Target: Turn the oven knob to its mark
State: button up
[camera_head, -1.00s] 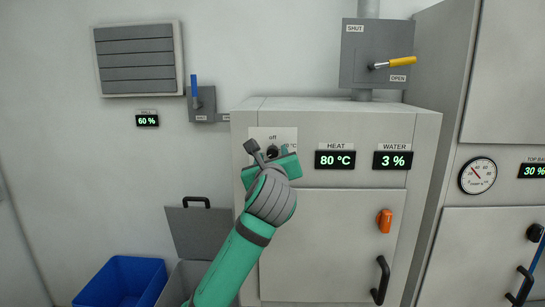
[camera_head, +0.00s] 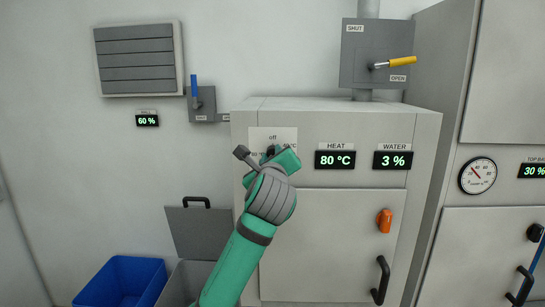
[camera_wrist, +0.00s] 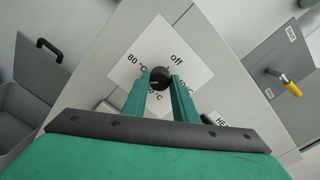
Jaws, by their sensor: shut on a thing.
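The oven knob (camera_wrist: 160,78) is small and black, on a white square dial plate (camera_wrist: 178,40) in the wrist view. The plate reads "off" at upper right and "80 °C" at left; two other temperature labels are partly covered by my fingers. A small light mark on the knob shows toward its lower left side. My gripper (camera_wrist: 160,84) is shut on the knob, one green finger on each side. In the head view my gripper (camera_head: 272,157) is at the dial plate (camera_head: 285,135) on the oven's upper left front, and hides most of the knob.
The HEAT display (camera_head: 335,160) reads 80 °C and the WATER display (camera_head: 392,160) 3 %. An orange handle (camera_head: 385,220) and black door handle (camera_head: 381,280) stick out at right. A yellow lever (camera_head: 402,61) is above. A blue bin (camera_head: 120,283) stands at lower left.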

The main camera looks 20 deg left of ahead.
jog(key=n, duration=0.5)
jog(key=shift+n, duration=0.3)
jog(key=n, duration=0.6)
jog(key=shift+f+h, duration=0.1)
jog(key=shift+h, duration=0.3)
jog(key=shift+n, duration=16.3)
jog(key=shift+f, duration=0.1)
jog(key=shift+a, duration=0.1)
